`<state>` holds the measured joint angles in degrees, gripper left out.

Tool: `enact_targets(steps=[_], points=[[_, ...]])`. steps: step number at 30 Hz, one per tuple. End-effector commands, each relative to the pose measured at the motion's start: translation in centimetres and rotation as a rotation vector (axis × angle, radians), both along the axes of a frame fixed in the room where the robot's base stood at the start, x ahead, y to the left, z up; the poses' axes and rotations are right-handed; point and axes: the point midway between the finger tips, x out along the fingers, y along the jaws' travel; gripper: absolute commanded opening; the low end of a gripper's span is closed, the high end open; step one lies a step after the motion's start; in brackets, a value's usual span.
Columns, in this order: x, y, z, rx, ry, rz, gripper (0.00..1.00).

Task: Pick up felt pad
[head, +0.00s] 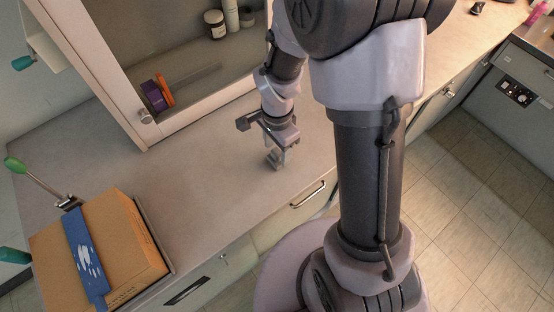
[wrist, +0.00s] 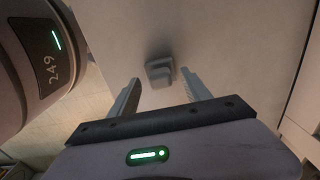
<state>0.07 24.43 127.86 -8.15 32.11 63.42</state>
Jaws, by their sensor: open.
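A small grey piece with a stepped shape, which I take to be the felt pad (wrist: 159,73), lies on the pale countertop in the wrist view. It appears just beyond and between the two fingertips of my gripper (wrist: 161,84), closer to the right finger. My gripper is open and nothing is clamped in it. In the head view my gripper (head: 276,160) points down low over the counter. There I cannot tell the pad apart from the fingers.
The counter (head: 215,195) is clear around my gripper. Behind it stands a cabinet (head: 140,113) holding orange and purple items (head: 158,92) and jars (head: 214,23). A cardboard box (head: 125,245) with a blue strip (head: 85,255) is at front left, near a green-knobbed lever (head: 42,182).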

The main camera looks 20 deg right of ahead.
Motion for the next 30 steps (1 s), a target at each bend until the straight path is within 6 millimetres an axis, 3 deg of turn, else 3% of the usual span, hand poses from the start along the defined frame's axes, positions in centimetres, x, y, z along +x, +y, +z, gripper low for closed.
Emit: enact_targets(steps=[1,7,16,25,30], points=[[0.0,0.0,-1.2,0.0,0.002,0.001,0.56],[0.0,0.0,-1.0,0.0,0.0,0.001,0.56],[0.0,0.0,-1.0,0.0,0.0,0.002,0.0],[0.0,0.0,-0.8,0.0,0.0,0.002,0.0],[0.1,0.0,1.0,0.0,-0.003,0.002,0.0]])
